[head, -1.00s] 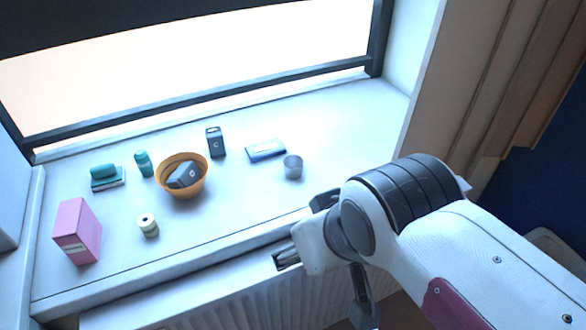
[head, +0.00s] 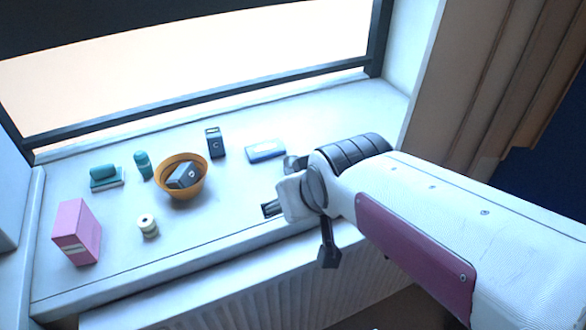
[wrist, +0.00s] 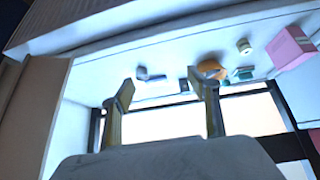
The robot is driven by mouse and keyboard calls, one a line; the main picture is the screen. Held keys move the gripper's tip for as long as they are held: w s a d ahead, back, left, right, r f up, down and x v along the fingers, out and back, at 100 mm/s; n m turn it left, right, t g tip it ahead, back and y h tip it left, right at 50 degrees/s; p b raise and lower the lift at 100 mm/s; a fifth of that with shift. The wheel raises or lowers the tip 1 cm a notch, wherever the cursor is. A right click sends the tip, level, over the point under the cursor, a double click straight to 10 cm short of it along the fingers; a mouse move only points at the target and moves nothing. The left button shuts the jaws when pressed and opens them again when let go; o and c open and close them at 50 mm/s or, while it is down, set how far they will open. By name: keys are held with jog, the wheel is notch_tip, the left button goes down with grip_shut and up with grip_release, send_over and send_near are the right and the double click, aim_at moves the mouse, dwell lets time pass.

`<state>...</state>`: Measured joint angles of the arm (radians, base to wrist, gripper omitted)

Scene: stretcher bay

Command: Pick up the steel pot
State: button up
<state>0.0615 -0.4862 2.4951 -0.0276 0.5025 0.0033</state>
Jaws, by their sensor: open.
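My gripper is over the front right part of the sill, pointing left and towards the window. In the wrist view my gripper (wrist: 167,88) has its two fingers wide apart with nothing held between them. I cannot tell a pot for sure there.
On the white sill (head: 225,225) stand an orange bowl (head: 168,187) with a dark box in it, a dark upright box (head: 215,142), teal items (head: 106,178), a pale spool (head: 147,225) and a pink box (head: 77,232). The sill's front middle is clear.

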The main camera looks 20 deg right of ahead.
jog(key=w+d+f+t+h, duration=0.1)
jog(key=w+d+f, duration=0.2)
jog(key=w, duration=0.4)
jog(key=w+d+f+t, duration=0.2)
jog(key=w+f, duration=0.1)
jog(key=w, duration=0.4)
jog(key=m+t, duration=0.1)
jog(key=t, duration=0.2)
send_near(291, 160)
jog(key=shift+s+a+r+h, duration=0.15)
jog(key=shift+a+r, duration=0.2)
jog(key=shift+r, duration=0.2)
jog(key=shift+s+a+r+h, duration=0.15)
jog(key=shift+a+r, duration=0.2)
jog(key=shift+r, duration=0.15)
jog(key=shift+w+d+f, duration=0.2)
jog(key=shift+d+f, duration=0.2)
jog(key=shift+f, duration=0.25)
jog(key=shift+w, duration=0.1)
jog(key=shift+x, duration=1.2)
jog(key=shift+w+d+f, duration=0.25)
jog(key=shift+w+f, duration=0.8)
jog(key=shift+w, duration=0.25)
jog(key=shift+x, duration=1)
jog(key=shift+c, duration=0.4)
